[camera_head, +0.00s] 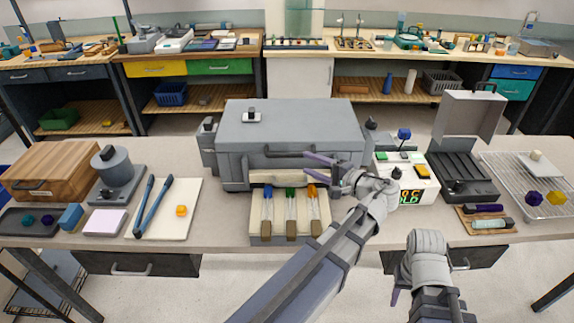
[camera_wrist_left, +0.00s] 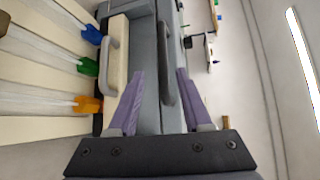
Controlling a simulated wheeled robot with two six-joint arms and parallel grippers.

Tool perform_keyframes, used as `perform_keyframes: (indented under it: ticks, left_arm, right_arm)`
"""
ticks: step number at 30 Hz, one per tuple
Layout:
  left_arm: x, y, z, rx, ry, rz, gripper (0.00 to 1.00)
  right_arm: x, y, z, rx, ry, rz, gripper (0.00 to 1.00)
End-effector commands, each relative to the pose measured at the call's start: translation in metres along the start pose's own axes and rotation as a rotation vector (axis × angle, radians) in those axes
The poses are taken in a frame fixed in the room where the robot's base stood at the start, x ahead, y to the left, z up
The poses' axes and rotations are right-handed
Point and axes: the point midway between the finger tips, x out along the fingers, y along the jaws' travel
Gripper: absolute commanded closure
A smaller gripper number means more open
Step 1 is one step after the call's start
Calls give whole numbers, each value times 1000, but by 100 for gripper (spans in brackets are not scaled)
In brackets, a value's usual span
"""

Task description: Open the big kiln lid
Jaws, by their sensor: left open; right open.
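The big kiln (camera_head: 236,172) is a grey box at the middle of the table. Its lid (camera_head: 325,120) lies flat and closed on top. The lid's dark bar handle (camera_head: 285,153) runs along the front. My left gripper (camera_head: 312,163) is open at the right end of this handle. In the left wrist view the handle (camera_wrist_left: 166,70) lies between the two purple fingers (camera_wrist_left: 163,72), with gaps on both sides. My right gripper (camera_head: 394,296) is open and empty in front of the table's front edge, partly seen.
A rack (camera_head: 260,238) with blue, green and orange-tipped rods stands before the kiln. A small open-lidded box (camera_head: 455,165) is further right. A wooden box (camera_head: 50,165) stands far left.

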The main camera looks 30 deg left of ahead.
Motion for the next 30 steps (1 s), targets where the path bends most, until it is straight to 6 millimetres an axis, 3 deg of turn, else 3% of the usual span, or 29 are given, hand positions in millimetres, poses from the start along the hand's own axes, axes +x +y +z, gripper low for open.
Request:
perform_keyframes:
  ticks: [8, 21, 30]
  left_arm:
    - [5, -4, -1, 4, -6, -27, 50]
    - [66, -5, -1, 4, -7, -26, 50]
    - [80, -6, 0, 4, -5, -26, 50]
  right_arm:
    - [3, 0, 0, 0, 0, 0, 50]
    - [12, -1, -1, 0, 0, 0, 50]
    - [14, -1, -1, 0, 0, 0, 50]
